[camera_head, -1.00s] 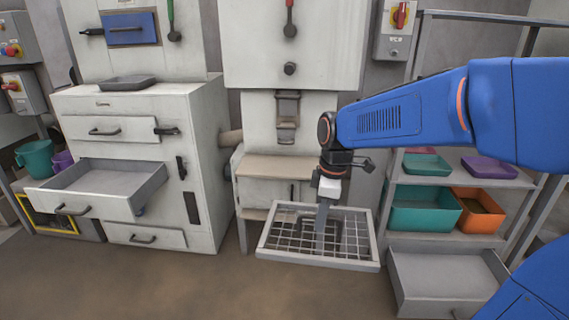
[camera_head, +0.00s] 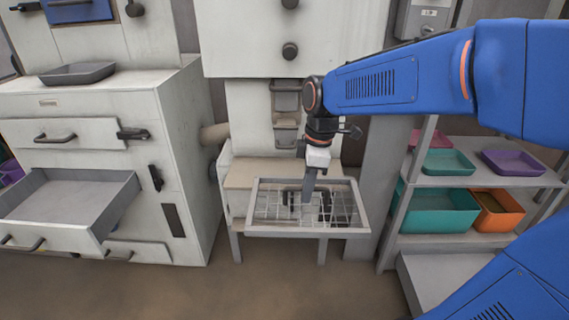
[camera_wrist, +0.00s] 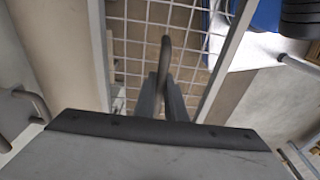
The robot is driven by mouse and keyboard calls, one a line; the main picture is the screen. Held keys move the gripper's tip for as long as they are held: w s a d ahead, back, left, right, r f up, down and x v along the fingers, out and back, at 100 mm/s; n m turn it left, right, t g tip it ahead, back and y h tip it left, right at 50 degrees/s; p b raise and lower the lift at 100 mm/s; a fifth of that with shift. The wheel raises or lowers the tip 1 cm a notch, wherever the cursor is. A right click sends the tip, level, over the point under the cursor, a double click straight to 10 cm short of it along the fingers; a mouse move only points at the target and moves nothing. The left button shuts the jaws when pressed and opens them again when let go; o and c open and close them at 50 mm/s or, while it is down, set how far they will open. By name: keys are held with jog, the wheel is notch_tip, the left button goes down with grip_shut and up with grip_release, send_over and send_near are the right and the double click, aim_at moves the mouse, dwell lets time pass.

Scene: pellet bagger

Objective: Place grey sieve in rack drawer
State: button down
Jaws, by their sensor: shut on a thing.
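The grey sieve (camera_head: 361,205), a rectangular frame with a wire grid, is roughly level in front of the low bench in the head view. My gripper (camera_head: 308,196) points down over its middle and is shut on its dark handle. The wrist view shows the handle (camera_wrist: 166,52) between the fingers, with the sieve's grid (camera_wrist: 135,45) beneath. The grey rack drawer (camera_head: 432,275) is pulled out at the bottom of the rack, low and right of the sieve. My blue arm hides part of it.
The rack (camera_head: 470,180) holds a teal bin (camera_head: 440,213), an orange bin (camera_head: 497,212) and shallow trays above. A cabinet drawer (camera_head: 70,200) stands open at left, with a grey tray (camera_head: 78,74) on the cabinet. The bench (camera_head: 245,173) is behind the sieve.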

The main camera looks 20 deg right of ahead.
jog(key=w+d, duration=0.1)
jog(key=w, duration=0.4)
jog(key=w+d, duration=0.2)
jog(key=w, duration=0.4)
jog(key=w+d, duration=0.2)
jog(key=w, duration=0.4)
jog(key=shift+d, duration=0.25)
jog(key=shift+f, duration=1.75)
jog(key=c, duration=2.2)
grip_release()
jog(key=shift+f, duration=0.15)
jog(key=o, duration=0.4)
